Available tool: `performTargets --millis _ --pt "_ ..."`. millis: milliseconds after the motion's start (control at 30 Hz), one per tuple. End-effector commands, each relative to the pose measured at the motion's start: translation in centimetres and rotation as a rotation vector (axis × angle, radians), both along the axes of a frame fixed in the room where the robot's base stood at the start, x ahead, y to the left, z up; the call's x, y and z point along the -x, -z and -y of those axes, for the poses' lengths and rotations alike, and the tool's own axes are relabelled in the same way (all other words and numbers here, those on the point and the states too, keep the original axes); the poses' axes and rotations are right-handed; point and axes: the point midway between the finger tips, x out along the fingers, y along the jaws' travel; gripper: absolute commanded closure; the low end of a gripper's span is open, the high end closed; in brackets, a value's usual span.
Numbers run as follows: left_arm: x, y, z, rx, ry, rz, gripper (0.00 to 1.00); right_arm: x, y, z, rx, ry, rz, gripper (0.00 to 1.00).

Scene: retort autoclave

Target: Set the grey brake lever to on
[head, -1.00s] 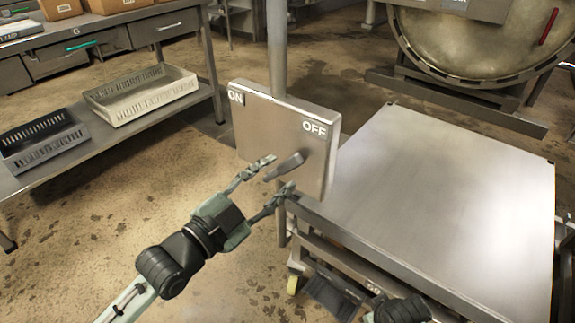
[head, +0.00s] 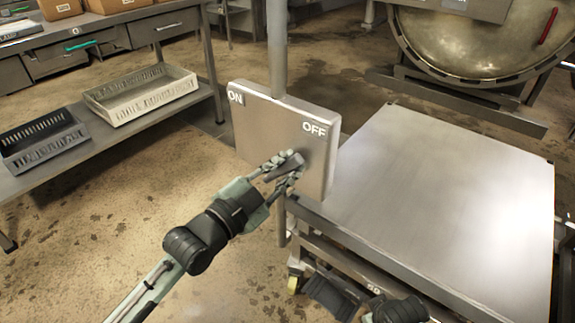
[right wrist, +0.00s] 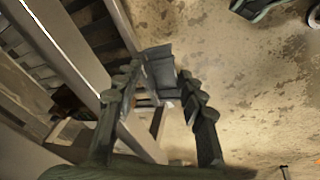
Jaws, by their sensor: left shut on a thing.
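The grey brake lever (head: 285,167) sticks out from a metal panel (head: 272,120) on a post in the head view. The panel has ON at its upper left and OFF at its upper right. The lever sits low on the panel's right half, below OFF, its handle slanting down to the left. My left gripper (head: 284,168) is shut on the lever, a finger on each side. My right gripper (right wrist: 158,88) is open in the right wrist view, with a dark plate (right wrist: 160,70) seen between and beyond its fingertips. I cannot tell whether they touch.
A flat steel-topped cart (head: 440,190) stands right of the panel. A shelf at left holds a beige crate (head: 150,98) and a dark crate (head: 45,140). A round vessel (head: 470,40) is at the back right. The floor left of the panel is clear.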

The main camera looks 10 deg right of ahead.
Motion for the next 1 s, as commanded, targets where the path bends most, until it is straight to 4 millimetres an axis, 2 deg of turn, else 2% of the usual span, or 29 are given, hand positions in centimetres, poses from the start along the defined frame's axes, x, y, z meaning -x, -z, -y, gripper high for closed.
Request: performTargets --millis 333,500,600,933,967,1000 --pt "-0.1 -0.2 -0.1 0.008 0.000 -0.013 1.00 -0.4 -0.7 -0.2 -0.003 -0.001 0.012 0.60" --pt "-0.8 -1.0 -0.7 0.085 -0.001 -0.116 1.00 0.3 2.3 -0.3 -0.017 -0.002 -0.016 0.60" --pt "-1.3 -1.1 -1.0 0.133 -0.001 -0.176 1.00 0.4 3.5 -0.3 -0.022 -0.001 -0.019 0.60" --pt "-1.4 -1.0 -1.1 0.152 0.000 -0.199 1.00 0.4 3.9 -0.3 -0.023 0.000 -0.017 0.60" --pt "-1.4 -1.0 -1.1 0.153 -0.001 -0.199 0.77 0.4 3.9 -0.3 -0.024 0.000 -0.016 0.60" --pt "-1.4 -1.0 -1.1 0.152 -0.001 -0.198 0.72 0.4 3.9 -0.2 -0.024 0.000 -0.016 0.60"
